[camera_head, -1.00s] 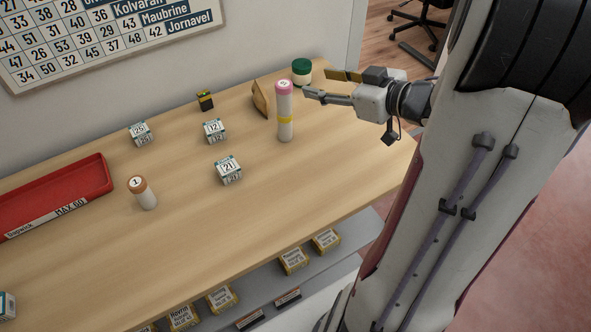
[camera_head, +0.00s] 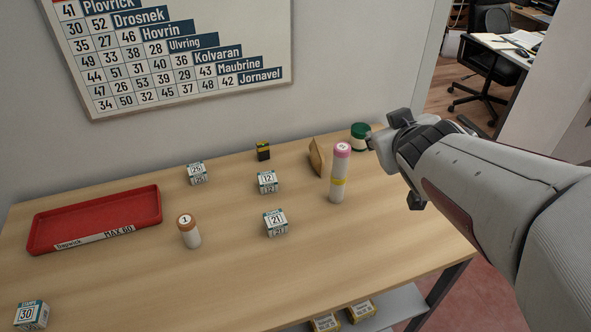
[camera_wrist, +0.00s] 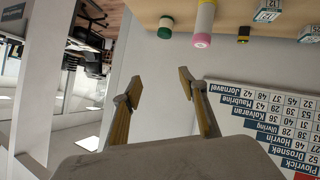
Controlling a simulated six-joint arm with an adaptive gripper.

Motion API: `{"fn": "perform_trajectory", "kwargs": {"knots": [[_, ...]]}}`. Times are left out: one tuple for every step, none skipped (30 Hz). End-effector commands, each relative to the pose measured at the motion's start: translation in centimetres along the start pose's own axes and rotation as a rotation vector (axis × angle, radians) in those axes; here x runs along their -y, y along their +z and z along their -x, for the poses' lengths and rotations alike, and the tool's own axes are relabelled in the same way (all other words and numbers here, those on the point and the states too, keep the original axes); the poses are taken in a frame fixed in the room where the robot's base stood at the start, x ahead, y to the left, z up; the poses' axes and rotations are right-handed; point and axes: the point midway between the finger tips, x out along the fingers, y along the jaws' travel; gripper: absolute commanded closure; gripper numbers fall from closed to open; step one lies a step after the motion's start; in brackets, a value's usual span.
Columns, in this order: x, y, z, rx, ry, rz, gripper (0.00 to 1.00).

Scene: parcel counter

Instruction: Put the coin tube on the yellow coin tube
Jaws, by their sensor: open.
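A pink-capped coin tube (camera_head: 341,160) stands upright on top of the yellow coin tube (camera_head: 338,185), whose yellow band shows at the join. The stack looks straight. In the wrist view the pink cap (camera_wrist: 202,40) shows at the top, upside down. My gripper (camera_wrist: 160,86) is open and empty, with its fingers apart and only the wall between them. In the head view it is right of the stack, apart from it, its fingers largely hidden by the wrist. An orange-capped coin tube (camera_head: 189,231) stands alone left of the middle of the counter.
Several number cubes (camera_head: 276,223), a small black and yellow box (camera_head: 263,151) and a red tray (camera_head: 95,210) are farther left. The front right of the counter is clear.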

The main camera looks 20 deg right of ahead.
Motion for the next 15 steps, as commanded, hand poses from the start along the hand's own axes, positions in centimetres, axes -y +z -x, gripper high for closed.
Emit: {"fn": "perform_trajectory", "kwargs": {"knots": [[0.6,0.1,0.9,0.017,-0.002,-0.008,0.57],[0.9,0.4,1.4,0.031,-0.002,-0.017,0.57],[1.4,0.8,2.1,0.051,-0.006,-0.028,0.57],[1.8,1.1,2.6,0.066,-0.009,-0.035,0.57],[2.2,1.4,3.1,0.082,-0.014,-0.042,0.57],[2.8,1.9,3.8,0.104,-0.023,-0.053,0.57],[3.2,2.2,4.4,0.121,-0.030,-0.059,0.57],[3.7,2.6,4.9,0.136,-0.040,-0.066,0.57],[4.4,3.1,5.7,0.158,-0.053,-0.075,0.57],[5.0,3.5,6.3,0.175,-0.066,-0.081,0.57],[5.5,4.0,6.9,0.193,-0.078,-0.087,0.57],[6.3,4.6,7.7,0.217,-0.097,-0.095,0.57],[7.0,5.0,8.4,0.234,-0.113,-0.099,0.57],[7.6,5.5,9.0,0.252,-0.130,-0.102,0.57],[8.5,6.1,9.9,0.274,-0.154,-0.108,0.57]]}}
